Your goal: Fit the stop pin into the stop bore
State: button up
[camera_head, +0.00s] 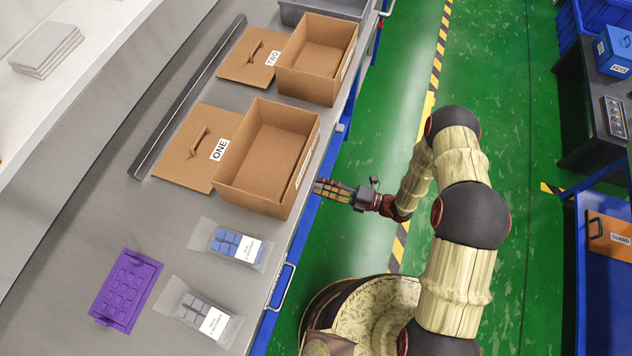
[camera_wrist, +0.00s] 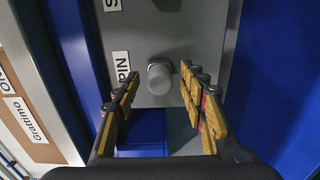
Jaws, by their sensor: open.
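In the wrist view a grey round-headed pin (camera_wrist: 160,76) stands out from a grey panel (camera_wrist: 205,30), beside a label (camera_wrist: 121,66) reading PIN. My gripper (camera_wrist: 160,84) is open, with one yellow-padded finger on each side of the pin. I cannot tell whether the fingers touch it; gaps show on both sides. A dark round feature (camera_wrist: 166,4) is cut off at the top edge, near a partly visible label (camera_wrist: 112,5) starting with S. I cannot tell whether it is the stop bore. In the head view my gripper (camera_head: 333,190) is at the bench's right edge; the pin is not visible there.
Two open cardboard boxes (camera_head: 262,195) (camera_head: 345,75) stand on the bench with lids marked ONE (camera_head: 196,170) and TWO (camera_head: 240,70). A purple tray (camera_head: 127,290) and bagged blocks (camera_head: 235,245) (camera_head: 203,312) lie nearer. Blue surfaces (camera_wrist: 275,100) flank the panel.

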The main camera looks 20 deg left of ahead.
jog(key=shift+c, duration=0.4)
grip_shut()
dwell(0.6)
jog(key=shift+d, duration=0.1)
dwell(0.3)
jog(key=shift+s+d, duration=0.2)
jog(key=shift+d, duration=2.7)
jog(key=shift+d, duration=0.1)
jog(key=shift+s+d, duration=0.2)
jog(key=shift+d, duration=1.7)
